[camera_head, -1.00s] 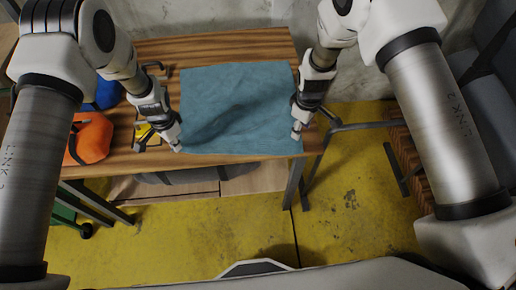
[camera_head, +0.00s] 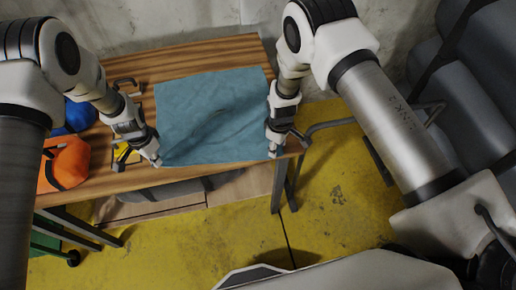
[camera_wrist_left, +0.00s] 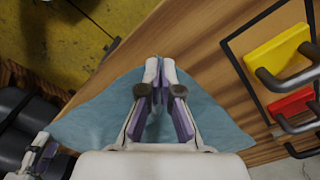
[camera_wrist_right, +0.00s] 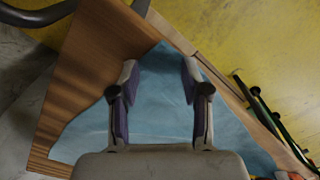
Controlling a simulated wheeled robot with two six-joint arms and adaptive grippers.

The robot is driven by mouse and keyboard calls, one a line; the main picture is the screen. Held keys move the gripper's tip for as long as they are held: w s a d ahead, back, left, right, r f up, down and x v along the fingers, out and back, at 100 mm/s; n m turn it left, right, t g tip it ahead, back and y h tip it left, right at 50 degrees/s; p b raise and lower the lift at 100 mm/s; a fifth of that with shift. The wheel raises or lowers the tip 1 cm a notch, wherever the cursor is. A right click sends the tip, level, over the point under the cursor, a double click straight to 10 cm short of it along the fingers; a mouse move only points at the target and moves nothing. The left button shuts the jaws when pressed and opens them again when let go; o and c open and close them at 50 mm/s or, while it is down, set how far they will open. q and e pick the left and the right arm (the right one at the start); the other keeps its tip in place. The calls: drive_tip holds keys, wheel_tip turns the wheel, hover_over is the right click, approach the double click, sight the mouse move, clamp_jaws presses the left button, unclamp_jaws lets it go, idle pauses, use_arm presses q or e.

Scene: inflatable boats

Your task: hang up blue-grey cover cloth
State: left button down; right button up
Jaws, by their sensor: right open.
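The blue-grey cover cloth (camera_head: 210,120) lies spread nearly flat on the wooden table, with some creases. My left gripper (camera_head: 156,162) is at its near left corner. In the left wrist view its fingertips (camera_wrist_left: 160,64) are drawn together at the point of the cloth (camera_wrist_left: 90,120), shut on that corner. My right gripper (camera_head: 274,152) is low over the near right corner. In the right wrist view its fingers (camera_wrist_right: 160,72) stand wide apart with cloth (camera_wrist_right: 160,110) between and beneath them. I cannot tell whether they touch it.
The wooden table (camera_head: 190,56) stands against a concrete wall. An orange bag (camera_head: 66,165) and a blue item (camera_head: 76,116) are at its left. Yellow (camera_wrist_left: 276,50) and red (camera_wrist_left: 290,104) handled items lie beside the cloth. Grey inflatables (camera_head: 455,90) stand at right. Yellow floor (camera_head: 340,205) is open in front.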

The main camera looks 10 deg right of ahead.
drive_tip(key=shift+f, duration=0.1)
drive_tip(key=shift+c, duration=0.4)
drive_tip(key=shift+s, duration=0.1)
clamp_jaws()
drive_tip(key=shift+r, duration=2.5)
